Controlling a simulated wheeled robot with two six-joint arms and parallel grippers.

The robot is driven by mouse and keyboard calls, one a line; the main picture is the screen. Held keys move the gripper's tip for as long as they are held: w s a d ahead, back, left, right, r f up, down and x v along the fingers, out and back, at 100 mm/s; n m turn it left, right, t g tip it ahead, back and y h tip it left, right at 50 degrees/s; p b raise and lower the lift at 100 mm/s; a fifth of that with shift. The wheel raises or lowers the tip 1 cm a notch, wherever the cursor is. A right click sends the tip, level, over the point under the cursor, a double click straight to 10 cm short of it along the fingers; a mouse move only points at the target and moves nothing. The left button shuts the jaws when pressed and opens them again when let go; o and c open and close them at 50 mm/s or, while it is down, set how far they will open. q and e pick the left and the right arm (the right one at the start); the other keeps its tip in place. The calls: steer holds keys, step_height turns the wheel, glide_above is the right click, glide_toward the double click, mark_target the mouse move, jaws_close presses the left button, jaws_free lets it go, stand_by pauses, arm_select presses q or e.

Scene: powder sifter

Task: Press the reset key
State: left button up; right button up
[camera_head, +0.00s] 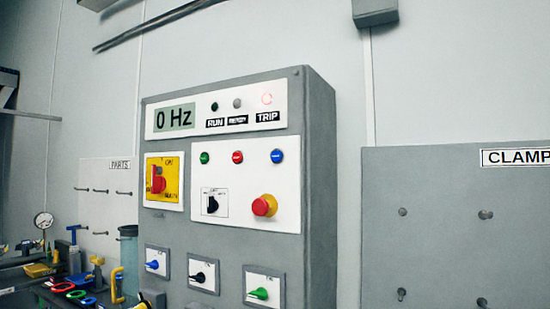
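A grey control cabinet (220,225) stands in the middle of the head view. Its display (175,117) reads 0 Hz. Beside the display are three indicators; the TRIP lamp (267,99) glows red, while the RUN lamp (214,106) is dark. Below are a green button (204,158), a red button (238,157) and a blue button (277,156). Their small markings are too small to read, so I cannot tell which is the reset key by its label. Neither of my grippers is in view.
The cabinet also carries a red-on-yellow rotary switch (158,181), a black selector (212,204), a red mushroom button (264,205) and three lower knobs. A bench with tools (75,290) is at lower left. A CLAMP pegboard (455,235) is on the right.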

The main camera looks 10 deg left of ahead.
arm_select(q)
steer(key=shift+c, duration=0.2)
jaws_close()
